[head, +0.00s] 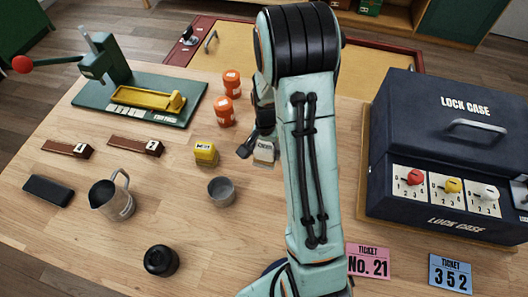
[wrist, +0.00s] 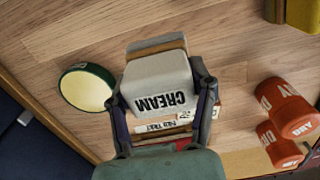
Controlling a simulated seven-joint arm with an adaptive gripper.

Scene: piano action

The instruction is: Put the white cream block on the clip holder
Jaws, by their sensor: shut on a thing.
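The white cream block (head: 264,152), marked CREAM, is between the fingers of my gripper (head: 254,147) near the middle of the table. The wrist view shows the block (wrist: 158,88) upside down, with a grey and tan layer along its far edge. My gripper (wrist: 163,108) is shut on its two sides. I cannot tell its height above the table. No part is plainly marked as the clip holder. A green press (head: 105,65) with a yellow piece (head: 148,99) on its base stands at the back left. My arm hides the table right of the block.
A yellow block (head: 205,153) and a grey cup (head: 221,190) are left of my gripper. Two orange cylinders (head: 224,111) (head: 232,83) stand behind. A dark lock case (head: 440,130) fills the right.

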